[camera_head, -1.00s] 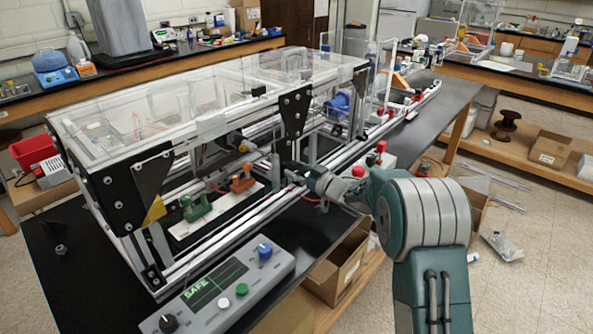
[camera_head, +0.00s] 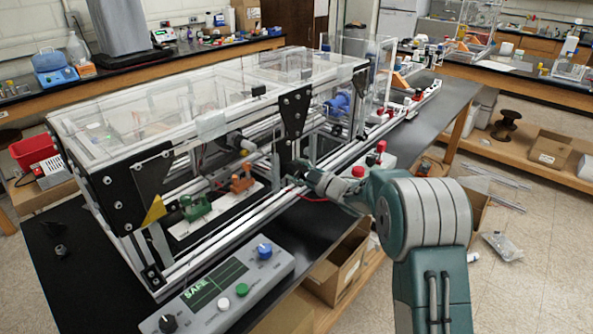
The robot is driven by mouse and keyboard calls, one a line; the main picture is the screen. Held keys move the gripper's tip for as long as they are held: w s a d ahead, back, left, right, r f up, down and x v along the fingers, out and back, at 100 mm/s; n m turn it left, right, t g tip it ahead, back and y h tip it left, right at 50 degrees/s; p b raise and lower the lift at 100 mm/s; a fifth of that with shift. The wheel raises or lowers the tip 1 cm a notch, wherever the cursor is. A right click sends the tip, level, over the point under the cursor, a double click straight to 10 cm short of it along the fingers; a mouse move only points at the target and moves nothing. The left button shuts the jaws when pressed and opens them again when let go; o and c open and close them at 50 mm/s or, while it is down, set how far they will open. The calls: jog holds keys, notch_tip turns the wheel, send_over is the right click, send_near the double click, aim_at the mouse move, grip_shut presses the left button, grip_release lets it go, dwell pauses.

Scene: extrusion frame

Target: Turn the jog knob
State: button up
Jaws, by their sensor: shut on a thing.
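A grey control box (camera_head: 222,306) with a green "SAFE" screen sits at the front of the dark bench. It carries a blue knob (camera_head: 265,251), a black knob (camera_head: 168,323), and a white and a green button. None is visibly labelled as the jog knob. My arm reaches from the right to the front rails of the extrusion frame (camera_head: 215,253). My gripper (camera_head: 297,169) is small and dark there, beside the black bracket, behind and apart from the control box. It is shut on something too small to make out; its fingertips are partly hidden.
A clear-topped enclosure (camera_head: 200,110) covers the frame. Green (camera_head: 196,207) and orange (camera_head: 242,180) clamps sit on a white plate inside it. A red-topped part (camera_head: 381,147) stands near my forearm. An open cardboard box (camera_head: 338,265) lies below the bench edge.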

jog(key=shift+n, duration=0.3)
jog(key=o, duration=1.1)
jog(key=shift+a, duration=0.15)
jog(key=shift+o, duration=0.2)
jog(key=v, duration=1.2)
jog(key=shift+f, duration=0.1)
